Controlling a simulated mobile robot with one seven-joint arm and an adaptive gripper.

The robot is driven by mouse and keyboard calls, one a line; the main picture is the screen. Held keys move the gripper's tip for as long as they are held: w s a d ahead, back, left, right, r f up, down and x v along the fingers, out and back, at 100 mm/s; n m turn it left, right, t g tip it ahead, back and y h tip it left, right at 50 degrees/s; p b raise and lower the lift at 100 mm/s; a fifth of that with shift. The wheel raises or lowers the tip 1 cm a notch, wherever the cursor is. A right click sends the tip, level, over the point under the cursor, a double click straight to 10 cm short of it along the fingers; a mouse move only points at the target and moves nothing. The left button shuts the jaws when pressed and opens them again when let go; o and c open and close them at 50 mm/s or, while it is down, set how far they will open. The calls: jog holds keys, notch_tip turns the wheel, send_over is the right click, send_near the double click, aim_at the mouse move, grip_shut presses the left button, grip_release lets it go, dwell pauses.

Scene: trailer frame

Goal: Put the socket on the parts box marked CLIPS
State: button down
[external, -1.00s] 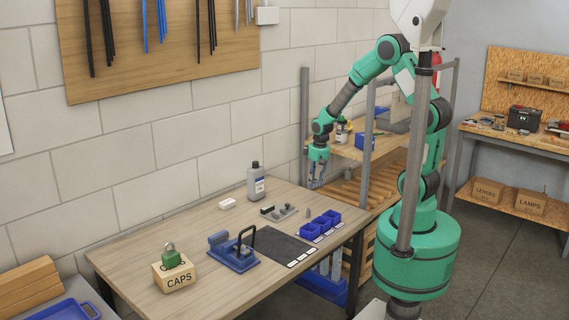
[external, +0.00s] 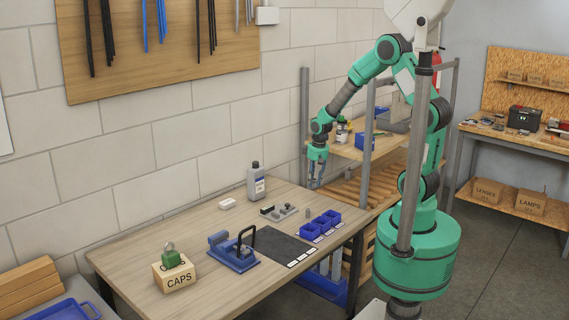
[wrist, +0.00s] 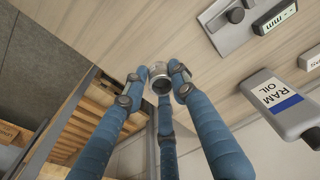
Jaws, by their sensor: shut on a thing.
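A short metal cylinder with an open end, which looks like the socket (wrist: 160,76), sits between the fingertips of my gripper (wrist: 157,82) in the wrist view. My three blue-grey fingers are shut on it. In the external view my gripper (external: 317,183) hangs by the table's far right corner, beside the shelf rack; the socket is too small to make out there. I can read no box marked CLIPS. A wooden box marked CAPS (external: 178,281) stands at the table's front left with a green padlock (external: 172,259) on top.
The table (external: 160,235) also bears a blue clamp-like fixture (external: 232,255), a dark mat (external: 277,246), small blue bins (external: 311,231) and a grey oil bottle (external: 256,182). A metal rack post (external: 367,140) stands close right of my gripper. Boxes marked LENSES (external: 487,191) and LAMPS (external: 530,202) lie far right.

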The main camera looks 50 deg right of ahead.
jog(key=w+a+f+m+p, duration=0.1)
jog(key=w+a, duration=0.6)
jog(key=a, duration=0.5)
jog(key=w+a, duration=0.7)
jog(key=a, duration=0.6)
jog(key=shift+f+m+p, duration=0.35)
jog(key=shift+m, duration=0.05)
jog(key=shift+w, duration=0.15)
send_over(227, 201)
jog(key=shift+s+a+f+b, duration=0.1)
jog(key=shift+s+f+b, duration=0.1)
jog(key=shift+f, duration=0.2)
jog(key=shift+s+a+f+b, duration=0.1)
jog(key=shift+f+b, duration=0.05)
jog(key=shift+f, duration=0.2)
jog(key=shift+d, duration=0.1)
jog(key=shift+f, duration=1.75)
jog(key=shift+f, duration=0.1)
